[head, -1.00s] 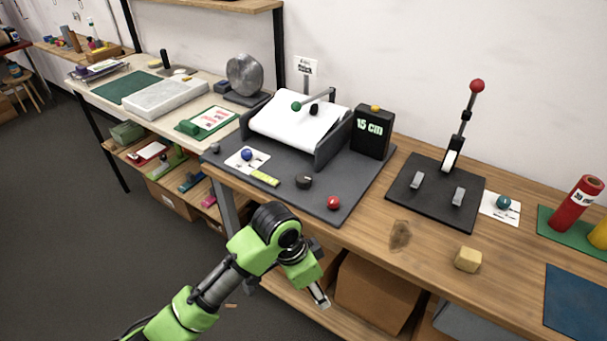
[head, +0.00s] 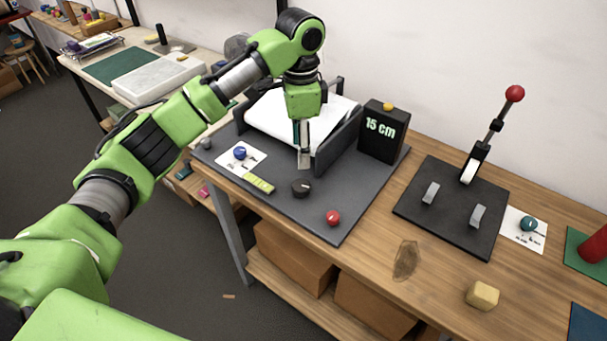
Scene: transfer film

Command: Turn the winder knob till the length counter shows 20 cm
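The length counter (head: 381,126) is a black box that reads 15 cm, at the back right of the dark grey winder base (head: 325,228). A black round knob (head: 301,188) sits on the front of the base; it looks like the winder knob. My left gripper (head: 304,163) hangs fingers-down just behind and above this knob, in front of the white film sheet (head: 330,115). It appears apart from the knob. One finger largely covers the other, so I cannot tell its opening. My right gripper is not in view.
A blue knob (head: 240,153) on a white card, a yellow-green strip (head: 259,184) and a red ball-shaped knob (head: 333,218) are near the black knob. A lever press (head: 455,206) stands to the right. A yellowish block (head: 482,295) lies at the front right.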

